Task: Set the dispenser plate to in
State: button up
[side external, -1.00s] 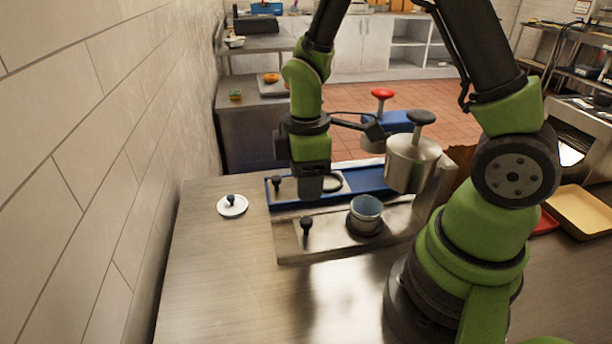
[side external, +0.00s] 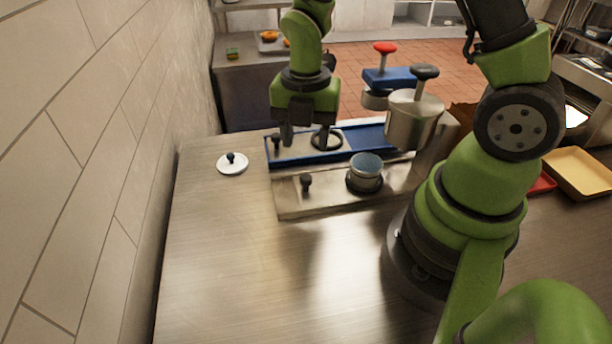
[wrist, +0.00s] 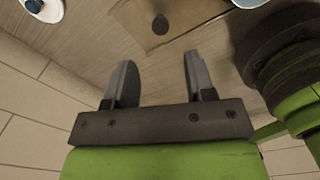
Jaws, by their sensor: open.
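Two flat sliding plates lie side by side on the steel table. The front metal plate (side external: 327,198) has a black knob (side external: 306,183) at its left end and a round cup (side external: 366,170) on it. The rear plate sits in a blue-edged tray (side external: 362,138), with a black knob (side external: 277,141) and a dark ring (side external: 327,141). A metal hopper (side external: 411,122) with a black-topped handle stands over their right end. My gripper (side external: 305,137) is open and empty above the rear tray. In the wrist view, a plate knob (wrist: 160,25) shows beyond the open fingers (wrist: 158,82).
A white lid with a black knob (side external: 232,164) lies left of the plates. A brick wall (side external: 90,170) bounds the left. A blue unit with a red knob (side external: 386,76) stands behind the hopper. The front table is clear; a yellow tray (side external: 582,172) is at right.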

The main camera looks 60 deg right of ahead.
aim_at(306, 177)
notch_tip(306, 177, down, 10)
jog(key=shift+r, duration=0.2)
dwell(0.3)
